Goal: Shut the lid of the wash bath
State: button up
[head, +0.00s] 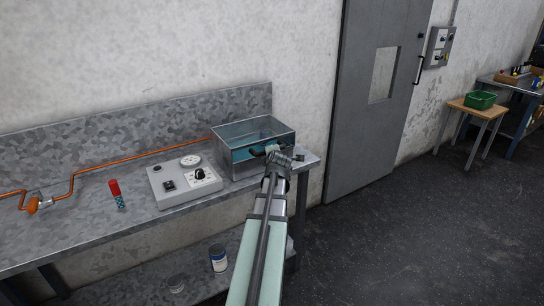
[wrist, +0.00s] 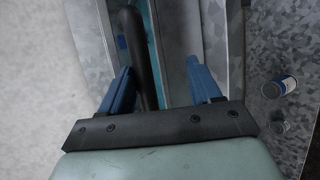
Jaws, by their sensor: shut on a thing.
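The wash bath (head: 232,160) is a grey metal box at the right end of the bench, with blue-green liquid showing inside. A dark bar-like handle (head: 257,153) shows at its front, beside my gripper (head: 273,153). In the wrist view, the dark handle (wrist: 142,60) runs between the two blue fingers of my gripper (wrist: 160,68), closer to the left finger. My gripper is shut on this handle. My arm hides part of the bath's front right. I cannot clearly make out the lid panel or its angle.
A grey control box (head: 185,186) with a dial and knob stands left of the bath. A red-capped bottle (head: 116,194) and an orange pipe (head: 120,158) are further left. Cans (head: 218,258) stand on the lower shelf. A grey door (head: 375,90) is to the right.

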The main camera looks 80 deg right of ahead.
jog(key=shift+a+f, duration=0.15)
jog(key=v, duration=1.2)
dwell(0.5)
